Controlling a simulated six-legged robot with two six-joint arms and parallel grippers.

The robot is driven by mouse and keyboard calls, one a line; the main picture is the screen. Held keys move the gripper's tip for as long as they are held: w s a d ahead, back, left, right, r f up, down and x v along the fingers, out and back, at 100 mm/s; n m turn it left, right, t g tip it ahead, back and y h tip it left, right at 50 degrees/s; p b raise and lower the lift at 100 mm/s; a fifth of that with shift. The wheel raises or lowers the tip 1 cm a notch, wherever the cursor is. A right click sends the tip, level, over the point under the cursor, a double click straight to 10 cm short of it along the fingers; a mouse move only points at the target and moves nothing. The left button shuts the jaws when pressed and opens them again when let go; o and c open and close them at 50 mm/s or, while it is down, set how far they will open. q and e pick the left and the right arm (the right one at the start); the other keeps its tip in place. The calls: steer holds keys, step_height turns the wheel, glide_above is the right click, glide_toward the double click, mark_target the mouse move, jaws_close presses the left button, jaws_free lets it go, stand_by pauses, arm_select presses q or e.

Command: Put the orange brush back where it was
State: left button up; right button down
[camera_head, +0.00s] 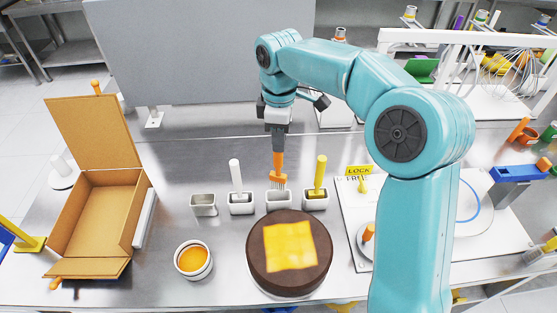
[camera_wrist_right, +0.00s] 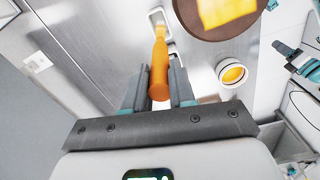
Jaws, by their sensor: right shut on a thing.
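My right gripper (camera_head: 277,128) is shut on the handle of the orange brush (camera_head: 278,165) and holds it upright, bristles down. The bristles are at the mouth of a small white cup (camera_head: 279,201); I cannot tell whether they are inside it. In the right wrist view the orange handle (camera_wrist_right: 159,70) sits between the fingers (camera_wrist_right: 160,88), with the cup rim at its far end. A teal and grey part, perhaps my left gripper (camera_wrist_right: 305,65), shows at the right edge of that view; its jaws are unclear. No left arm shows in the head view.
Cups beside it hold a white brush (camera_head: 235,175) and a yellow brush (camera_head: 320,172); the leftmost cup (camera_head: 204,206) looks empty. A brown cake (camera_head: 259,268) with a yellow square stands in front. An orange-filled bowl (camera_head: 193,261) and open cardboard box (camera_head: 105,205) are left.

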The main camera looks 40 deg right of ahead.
mark_target(280, 155)
steer(key=f, duration=0.2)
steer(key=shift+w+d+f, duration=0.15)
steer(key=shift+d+f, duration=0.15)
steer(key=f, duration=0.4)
steer(key=shift+a, duration=0.2)
steer(key=shift+d+f, duration=0.1)
steer(key=shift+f, duration=0.1)
steer(key=shift+r, duration=0.15)
steer(key=c, duration=1.2)
jaws_free()
steer(key=shift+s+a, duration=0.25)
steer(key=shift+c, duration=0.2)
steer(key=o, duration=0.3)
steer(key=shift+w+d, duration=0.2)
steer(key=shift+w, duration=0.05)
steer(key=shift+s+a+r, duration=0.1)
steer(key=shift+r, duration=0.15)
step_height(280, 155, up, 12)
steer(key=shift+f, duration=0.25)
